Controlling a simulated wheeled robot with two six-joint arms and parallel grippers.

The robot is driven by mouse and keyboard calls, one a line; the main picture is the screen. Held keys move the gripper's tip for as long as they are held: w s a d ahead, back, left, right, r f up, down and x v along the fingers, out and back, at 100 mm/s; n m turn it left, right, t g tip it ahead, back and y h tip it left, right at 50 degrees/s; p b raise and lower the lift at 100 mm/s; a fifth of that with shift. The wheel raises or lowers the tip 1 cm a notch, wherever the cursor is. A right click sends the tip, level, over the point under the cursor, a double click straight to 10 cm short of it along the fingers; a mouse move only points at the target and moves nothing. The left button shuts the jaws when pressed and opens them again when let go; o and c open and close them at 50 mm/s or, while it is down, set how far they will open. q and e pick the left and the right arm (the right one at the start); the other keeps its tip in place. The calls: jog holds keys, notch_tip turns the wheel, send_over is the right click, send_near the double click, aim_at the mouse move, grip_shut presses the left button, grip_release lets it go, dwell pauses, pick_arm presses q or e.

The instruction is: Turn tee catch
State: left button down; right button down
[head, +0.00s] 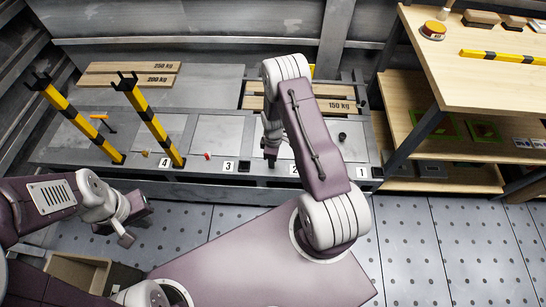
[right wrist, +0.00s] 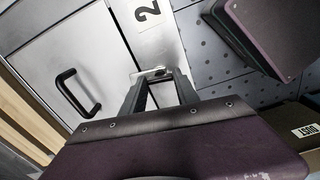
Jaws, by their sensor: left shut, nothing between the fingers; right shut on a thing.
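My right gripper (head: 270,158) reaches down to the front edge of the low numbered bench, left of the number 2 plate (head: 295,169). In the right wrist view its dark fingers (right wrist: 157,74) are shut on a small metal catch (right wrist: 153,73) beside the number 2 plate (right wrist: 148,13). The fingers hide most of the catch, so its angle cannot be told. A grey lid panel with a black handle (right wrist: 77,92) lies beside it. My left gripper (head: 128,222) is shut and empty over the floor at the left, apart from the bench.
Two yellow-black posts (head: 155,128) stand up at the bench's left. Planks (head: 130,68) lie at the back. A wooden shelf unit (head: 440,90) stands at the right. An open box (head: 78,272) is at the lower left. The floor at the right is clear.

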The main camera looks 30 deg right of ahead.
jog(key=shift+n, duration=1)
jog(key=c, duration=0.9)
grip_release()
notch_tip(320, 180, up, 9)
jog(key=p, duration=0.3)
